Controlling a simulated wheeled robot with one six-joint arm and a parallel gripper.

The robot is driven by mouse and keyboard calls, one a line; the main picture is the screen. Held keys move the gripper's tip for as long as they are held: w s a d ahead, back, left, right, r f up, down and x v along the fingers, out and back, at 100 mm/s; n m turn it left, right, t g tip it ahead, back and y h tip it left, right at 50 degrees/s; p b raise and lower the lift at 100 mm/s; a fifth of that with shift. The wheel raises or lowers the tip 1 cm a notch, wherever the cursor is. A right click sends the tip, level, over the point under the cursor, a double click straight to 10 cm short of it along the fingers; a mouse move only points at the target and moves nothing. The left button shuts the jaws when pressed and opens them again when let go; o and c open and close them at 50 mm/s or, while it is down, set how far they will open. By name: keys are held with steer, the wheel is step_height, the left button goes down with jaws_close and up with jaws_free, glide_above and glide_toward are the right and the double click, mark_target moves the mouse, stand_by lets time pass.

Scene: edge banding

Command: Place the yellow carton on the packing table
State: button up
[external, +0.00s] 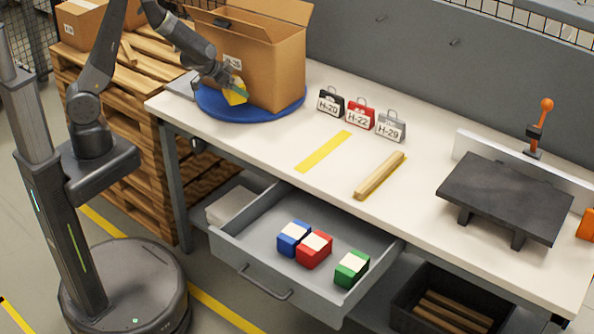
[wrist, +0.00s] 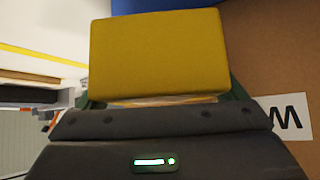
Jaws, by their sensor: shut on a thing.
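The yellow carton (wrist: 158,55) fills the upper middle of the wrist view, held between my gripper's jaws. In the external view the yellow carton (external: 236,93) shows small at the end of my arm. My gripper (external: 236,88) is shut on it, in front of a large open cardboard box (external: 277,70). The carton is over or near the blue round turntable (external: 210,103); I cannot tell whether it touches it. The white packing table (external: 260,140) extends to the right.
Three tagged items, black (external: 330,102), red (external: 361,116) and grey (external: 391,127), stand behind a yellow strip (external: 323,151). A wooden bar (external: 380,176) and a dark raised plate (external: 505,196) lie to the right. The open drawer (external: 330,225) holds blue, red and green cartons.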

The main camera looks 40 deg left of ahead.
steer(key=a+r+n+t+y+p, duration=0.1)
steer(key=a+r+n+y+p, duration=0.15)
steer(key=a, duration=0.95)
steer(key=a+r+n+y+p, duration=0.2)
steer(key=a+r+n, duration=0.1)
steer(key=a, duration=0.8)
steer(key=s+d+f+m+h+b, duration=0.1)
steer(key=d+f+m+h+b, duration=0.15)
steer(key=d, duration=0.95)
steer(key=s+d+f+m+g+h+b, duration=0.1)
steer(key=d+f+b, duration=0.15)
steer(key=d, duration=0.95)
steer(key=s+d+f+m+h+b, duration=0.1)
steer(key=d+f+m+b, duration=0.15)
steer(key=d, duration=0.85)
steer(key=w+d, duration=1.5)
steer(key=d, duration=0.3)
steer(key=d+r+m+g+h, duration=0.2)
steer(key=d+m, duration=0.2)
steer(key=d, duration=0.4)
steer(key=d+r+m+g+h, duration=0.2)
steer(key=d+m, duration=0.1)
steer(key=d, duration=0.4)
step_height(320, 180, down, 10)
steer(key=shift+s+d+r+p, duration=0.1)
steer(key=shift+s+d+p, duration=0.05)
steer(key=shift+p, duration=0.8)
steer(key=shift+f+m, duration=0.2)
steer(key=shift+m, duration=0.05)
